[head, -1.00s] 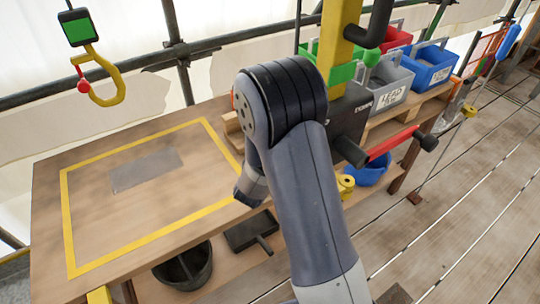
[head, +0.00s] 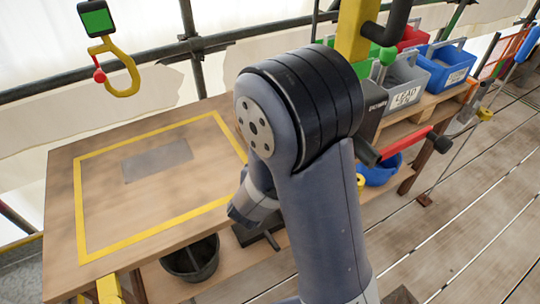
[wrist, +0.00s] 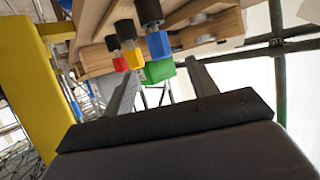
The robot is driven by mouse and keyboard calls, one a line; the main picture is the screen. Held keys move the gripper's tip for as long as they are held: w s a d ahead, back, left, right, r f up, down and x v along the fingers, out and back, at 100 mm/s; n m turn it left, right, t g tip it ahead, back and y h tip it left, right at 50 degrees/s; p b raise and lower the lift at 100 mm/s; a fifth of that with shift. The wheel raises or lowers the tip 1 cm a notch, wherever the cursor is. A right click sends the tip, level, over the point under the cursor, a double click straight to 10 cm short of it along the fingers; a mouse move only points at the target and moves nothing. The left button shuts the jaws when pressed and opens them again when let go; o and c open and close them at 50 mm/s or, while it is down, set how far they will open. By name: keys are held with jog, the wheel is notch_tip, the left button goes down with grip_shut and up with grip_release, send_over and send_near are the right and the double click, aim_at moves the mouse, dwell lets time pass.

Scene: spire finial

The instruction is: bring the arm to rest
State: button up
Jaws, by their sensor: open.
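My grey arm (head: 325,225) is bent, with its black-banded joint (head: 305,100) high in the middle of the head view. Its lower link reaches down behind it, near the right edge of the wooden table (head: 62,185). My gripper is hidden in the head view. In the wrist view my gripper (wrist: 162,66) shows two dark fingers standing apart, with nothing held between them. Beyond the fingers are small red, yellow, green and blue parts, with dark round ends on some; I cannot tell whether any is close.
A yellow post (head: 354,32) and a red-handled bar (head: 405,143) stand close right of my arm. Blue (head: 445,68) and grey (head: 402,85) bins sit on a shelf behind. A yellow hook (head: 122,75) hangs at left. A dark bucket (head: 190,258) is under the table. Plank floor at right is open.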

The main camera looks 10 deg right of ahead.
jog(key=x, duration=1.1)
jog(key=shift+s+r+p, duration=0.15)
jog(key=shift+r+p, duration=0.2)
jog(key=shift+r, duration=0.15)
jog(key=shift+f, duration=0.2)
